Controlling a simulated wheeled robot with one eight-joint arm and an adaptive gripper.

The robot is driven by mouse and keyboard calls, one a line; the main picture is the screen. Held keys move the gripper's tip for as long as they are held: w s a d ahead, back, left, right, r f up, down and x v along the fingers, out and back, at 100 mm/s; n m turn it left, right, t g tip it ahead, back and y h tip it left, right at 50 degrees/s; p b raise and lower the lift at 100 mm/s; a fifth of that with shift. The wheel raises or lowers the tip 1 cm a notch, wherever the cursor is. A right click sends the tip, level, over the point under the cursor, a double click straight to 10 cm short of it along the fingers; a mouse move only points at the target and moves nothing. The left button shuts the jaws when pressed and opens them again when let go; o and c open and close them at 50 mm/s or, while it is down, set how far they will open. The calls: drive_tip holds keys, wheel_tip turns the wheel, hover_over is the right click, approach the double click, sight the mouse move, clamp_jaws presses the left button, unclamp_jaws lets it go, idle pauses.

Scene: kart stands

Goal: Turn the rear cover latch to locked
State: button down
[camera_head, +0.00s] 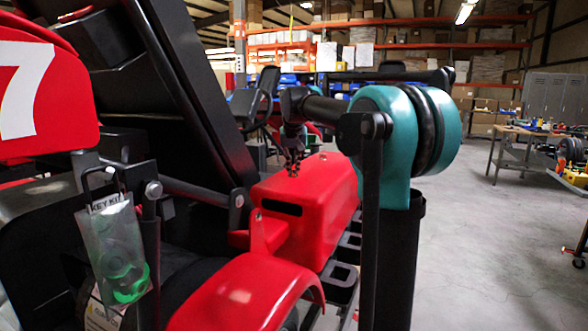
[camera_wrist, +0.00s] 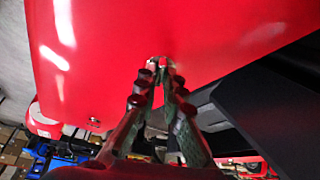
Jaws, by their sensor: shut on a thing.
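The red rear cover (camera_head: 325,195) stands in the middle of the head view, with a dark slot in its near end. It fills the upper part of the wrist view (camera_wrist: 200,30). My gripper (camera_head: 293,172) points down at the top of the cover. In the wrist view my gripper's fingertips (camera_wrist: 162,69) are close together at the cover, shut on a small pale metallic piece, apparently the latch (camera_wrist: 157,59). The fingers hide most of the latch, so its turn angle cannot be told.
A red fender (camera_head: 245,292) and a seat back with a white 7 (camera_head: 30,90) are nearby. A clear key-kit bag (camera_head: 118,250) hangs at left. Black frame bars lean close behind the cover. The floor at right is open, with a workbench (camera_head: 535,133) beyond.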

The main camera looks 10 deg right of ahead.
drive_tip(key=m+h, duration=0.1)
drive_tip(key=m, duration=0.4)
drive_tip(key=shift+w+a+g+h, duration=0.1)
drive_tip(key=shift+a+g+h, duration=0.1)
drive_tip(key=shift+g+h, duration=0.2)
drive_tip(key=shift+m, duration=0.3)
drive_tip(key=c, duration=1.6)
unclamp_jaws()
drive_tip(key=shift+c, duration=0.2)
drive_tip(key=v, duration=1.2)
drive_tip(key=shift+a, duration=0.1)
